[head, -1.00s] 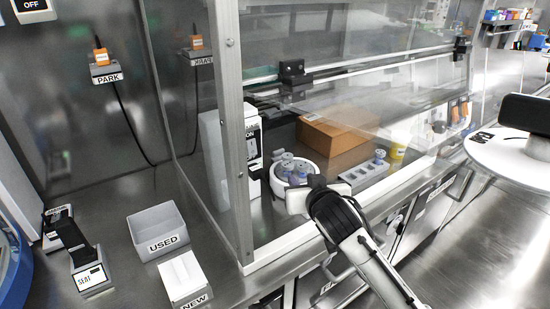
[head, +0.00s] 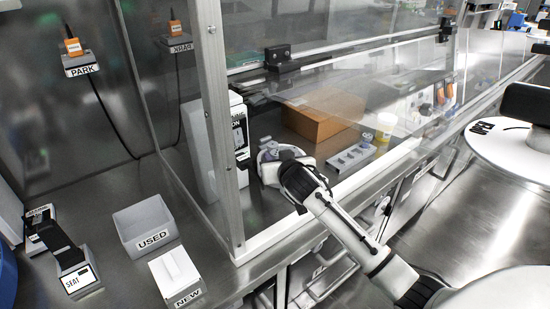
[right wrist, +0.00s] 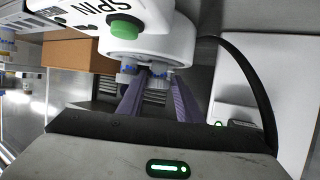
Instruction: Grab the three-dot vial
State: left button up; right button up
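My right gripper (head: 268,150) reaches behind the clear pane to the white round holder, which my arm mostly hides in the head view. In the right wrist view its two purple fingers (right wrist: 157,78) point at several blue-capped vials at the white round holder (right wrist: 150,45). The fingers stand apart, with one blue-capped vial (right wrist: 158,68) between or just beyond their tips; I cannot tell whether they touch it. No dots can be read on any vial, so I cannot tell which is the three-dot vial. My left gripper is not in view.
A grey rack (head: 352,158) stands right of my gripper, with a brown box (head: 322,118) behind. A green button (right wrist: 124,26) on the SPIN unit is close above the fingers. The frame post (head: 218,120) stands left. USED (head: 146,225) and NEW (head: 176,278) boxes sit outside.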

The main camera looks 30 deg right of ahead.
jog(key=shift+w+f, duration=0.15)
jog(key=shift+w, duration=0.1)
jog(key=shift+c, duration=0.4)
jog(key=c, duration=0.6)
